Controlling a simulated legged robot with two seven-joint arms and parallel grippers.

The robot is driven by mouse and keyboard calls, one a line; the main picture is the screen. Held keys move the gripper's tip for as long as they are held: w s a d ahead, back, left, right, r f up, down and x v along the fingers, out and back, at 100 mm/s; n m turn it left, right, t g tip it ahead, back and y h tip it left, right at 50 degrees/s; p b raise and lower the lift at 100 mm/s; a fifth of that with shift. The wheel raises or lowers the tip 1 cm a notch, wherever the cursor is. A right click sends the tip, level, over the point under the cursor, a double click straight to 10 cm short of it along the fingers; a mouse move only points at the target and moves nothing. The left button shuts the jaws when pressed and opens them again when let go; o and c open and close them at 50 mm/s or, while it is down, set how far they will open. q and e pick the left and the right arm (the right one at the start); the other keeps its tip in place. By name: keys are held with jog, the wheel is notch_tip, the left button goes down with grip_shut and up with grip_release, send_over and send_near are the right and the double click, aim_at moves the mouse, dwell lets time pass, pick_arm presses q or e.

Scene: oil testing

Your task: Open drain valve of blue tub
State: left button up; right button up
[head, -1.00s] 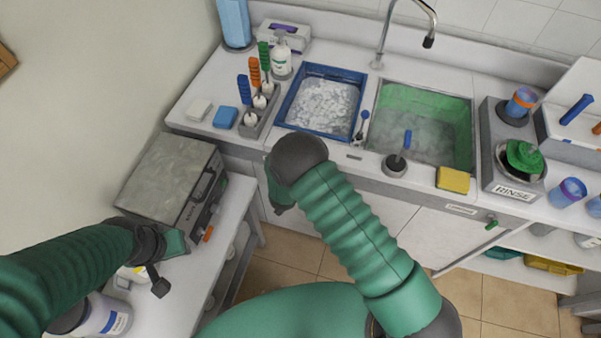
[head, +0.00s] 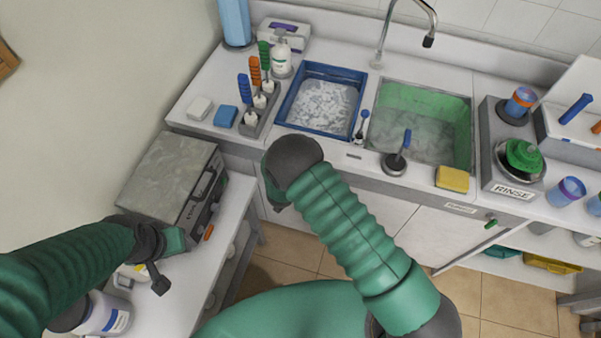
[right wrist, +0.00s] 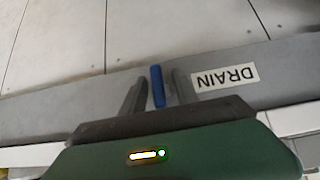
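The blue tub (head: 287,103) sits in the counter at the back middle, full of pale suds. The drain valve's blue handle (right wrist: 157,86) shows in the right wrist view, beside a white "DRAIN" label (right wrist: 225,78) on a grey strip. My right gripper (right wrist: 155,90) is open, with one finger on each side of the blue handle and narrow gaps visible. In the head view its fingers and the valve are hidden by my arm and the counter edge. My left gripper (head: 165,262) is at the lower left, over the side table; its fingers are not clear.
A green basin (head: 468,125) with cloudy water lies right of the tub. A yellow sponge (head: 452,179) sits on the counter's front edge. A grey hotplate-like box (head: 165,175) stands on the side table. Floor is free between the table and cabinets.

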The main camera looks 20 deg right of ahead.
jog(key=v, duration=1.2)
jog(key=shift+f, duration=0.1)
